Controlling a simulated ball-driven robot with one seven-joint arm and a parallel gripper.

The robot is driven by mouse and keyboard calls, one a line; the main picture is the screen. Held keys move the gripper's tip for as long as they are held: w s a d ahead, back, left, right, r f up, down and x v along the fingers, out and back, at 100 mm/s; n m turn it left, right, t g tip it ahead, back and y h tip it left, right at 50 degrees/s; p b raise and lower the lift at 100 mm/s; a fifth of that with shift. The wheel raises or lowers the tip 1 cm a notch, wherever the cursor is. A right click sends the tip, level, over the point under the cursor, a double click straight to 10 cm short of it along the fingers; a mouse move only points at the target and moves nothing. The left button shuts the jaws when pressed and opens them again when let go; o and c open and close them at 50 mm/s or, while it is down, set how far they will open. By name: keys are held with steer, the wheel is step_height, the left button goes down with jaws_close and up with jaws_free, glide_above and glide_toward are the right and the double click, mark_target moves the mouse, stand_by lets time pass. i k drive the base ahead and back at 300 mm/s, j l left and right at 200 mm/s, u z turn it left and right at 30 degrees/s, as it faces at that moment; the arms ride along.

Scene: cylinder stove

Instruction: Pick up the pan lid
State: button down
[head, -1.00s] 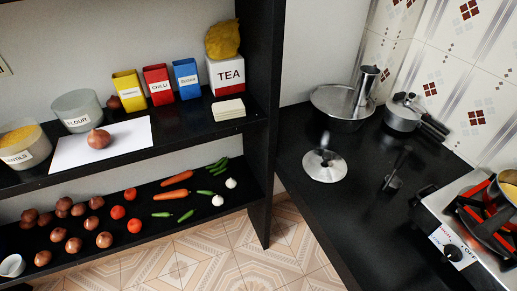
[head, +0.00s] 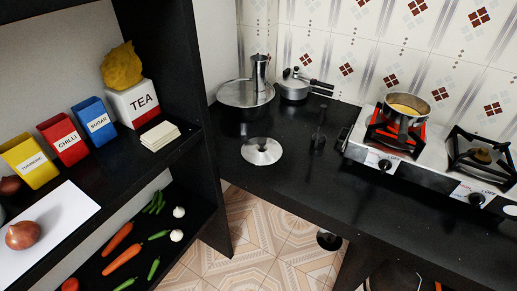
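The pan lid (head: 256,156) is a round silver disc with a dark knob on top. It lies flat on the black counter (head: 290,178), close to the counter's left front edge, with nothing on it. My gripper is not in view.
A stove (head: 350,151) holds a saucepan (head: 402,118). A shelf (head: 185,147) stands left.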

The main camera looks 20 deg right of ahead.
mark_target(260, 151)
steer(key=i+l+u, duration=0.8)
steer(key=l, duration=0.15)
steer(key=k+j, duration=0.05)
steer(key=k, duration=0.05)
